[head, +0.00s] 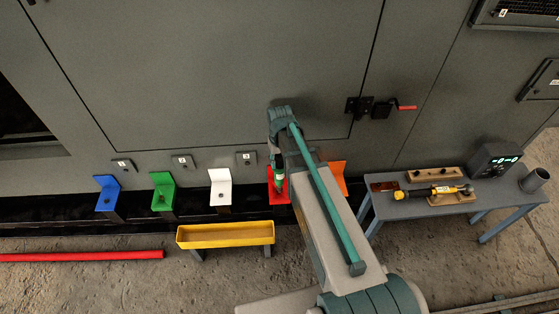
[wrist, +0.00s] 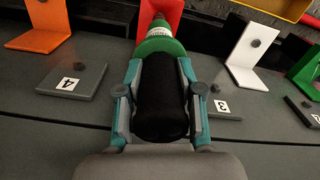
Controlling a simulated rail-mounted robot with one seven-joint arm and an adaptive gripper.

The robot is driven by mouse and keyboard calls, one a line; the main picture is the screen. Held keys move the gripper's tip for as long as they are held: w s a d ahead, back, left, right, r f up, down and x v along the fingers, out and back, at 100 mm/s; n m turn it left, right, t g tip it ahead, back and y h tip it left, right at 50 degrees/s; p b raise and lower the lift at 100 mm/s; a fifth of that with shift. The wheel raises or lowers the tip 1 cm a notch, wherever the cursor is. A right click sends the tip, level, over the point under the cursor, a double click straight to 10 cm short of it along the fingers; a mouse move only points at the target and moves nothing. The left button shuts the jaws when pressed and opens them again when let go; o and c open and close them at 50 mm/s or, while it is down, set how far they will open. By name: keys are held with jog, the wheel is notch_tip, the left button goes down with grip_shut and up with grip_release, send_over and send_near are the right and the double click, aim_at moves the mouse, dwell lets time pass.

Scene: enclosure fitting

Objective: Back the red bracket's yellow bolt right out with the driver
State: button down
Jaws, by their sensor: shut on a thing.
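My gripper (wrist: 160,92) is shut on the driver, its fingers on either side of the black handle (wrist: 160,110). The driver has a green collar (wrist: 160,47) and a pale labelled section beyond it. In the head view the driver (head: 279,178) points down at the red bracket (head: 281,198), in the row below the cabinet door. The red bracket (wrist: 172,12) also shows behind the driver in the wrist view. The yellow bolt is hidden by the driver in both views, so I cannot tell whether the tip touches it.
Blue (head: 107,193), green (head: 163,190), white (head: 221,187) and orange (head: 338,178) brackets stand along the same row. A yellow trough (head: 225,241) stands in front. At right, a bench (head: 450,208) holds a yellow-black tool (head: 430,192), a display box and a cup.

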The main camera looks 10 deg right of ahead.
jog(key=shift+w+r+p, duration=0.1)
jog(key=shift+r+p, duration=0.6)
jog(key=shift+p, duration=0.1)
dwell(0.8)
jog(key=shift+r+p, duration=2)
jog(key=shift+r, duration=0.9)
